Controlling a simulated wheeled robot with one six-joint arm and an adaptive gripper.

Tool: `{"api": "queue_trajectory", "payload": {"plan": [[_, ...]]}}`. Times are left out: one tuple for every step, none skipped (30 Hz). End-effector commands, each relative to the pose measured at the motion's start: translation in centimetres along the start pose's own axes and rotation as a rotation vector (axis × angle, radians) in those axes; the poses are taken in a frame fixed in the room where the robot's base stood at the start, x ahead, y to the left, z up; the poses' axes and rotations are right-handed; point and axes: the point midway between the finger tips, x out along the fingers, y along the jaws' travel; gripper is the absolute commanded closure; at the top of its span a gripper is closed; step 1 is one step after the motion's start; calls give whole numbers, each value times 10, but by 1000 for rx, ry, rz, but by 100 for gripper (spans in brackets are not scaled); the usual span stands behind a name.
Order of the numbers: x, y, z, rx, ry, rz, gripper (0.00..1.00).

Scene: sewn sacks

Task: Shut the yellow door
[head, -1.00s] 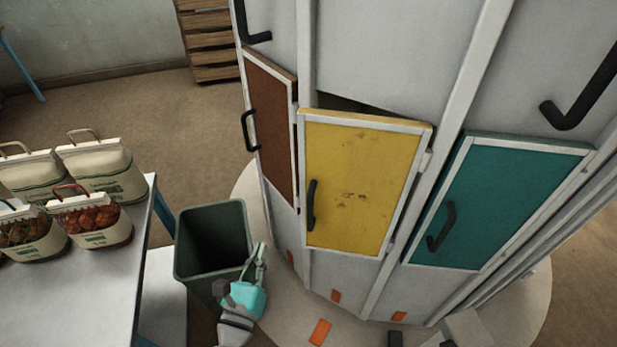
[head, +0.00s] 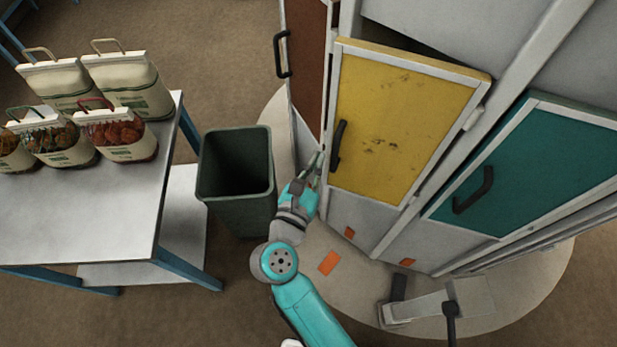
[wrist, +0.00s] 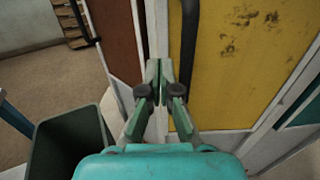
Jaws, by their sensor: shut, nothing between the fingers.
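The yellow door (head: 400,120), in a pale frame with a black handle (head: 338,146) near its left edge, stands ajar on the grey cabinet. A dark gap shows behind its top edge, and a hinge shows on its right side. It also fills much of the wrist view (wrist: 235,75). My gripper (head: 317,164) is shut and empty, by the lower left edge of the door, left of the handle. In the wrist view my fingertips (wrist: 159,66) overlap the door's pale left frame; I cannot tell whether they touch it.
A brown door (head: 306,60) is to the left and a teal door (head: 540,165) to the right. A dark green bin (head: 236,180) stands beside my arm. A table (head: 80,215) with several sacks is at left. A pedal-like metal piece (head: 440,303) lies low at right.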

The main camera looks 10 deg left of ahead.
Motion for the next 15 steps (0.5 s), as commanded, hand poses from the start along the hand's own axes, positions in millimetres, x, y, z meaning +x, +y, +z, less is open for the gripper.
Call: {"api": "queue_trajectory", "payload": {"plan": [[10,-1,1,1,-2,-5,100],[16,-2,1,1,-2,-5,100],[22,-1,1,0,-1,-4,100],[26,-1,1,0,0,-4,100],[30,-1,1,0,-1,-4,100],[35,-1,1,0,-2,-3,100],[38,-1,1,0,-1,-3,100],[41,-1,0,-1,-1,-3,100],[44,-1,0,-1,-1,-2,100],[46,0,0,0,-1,-2,100],[48,0,1,0,-1,-1,100],[49,0,1,0,-1,0,100],[50,0,1,1,-1,0,100],[51,0,1,0,-1,0,100],[52,0,1,0,-1,0,100]]}}
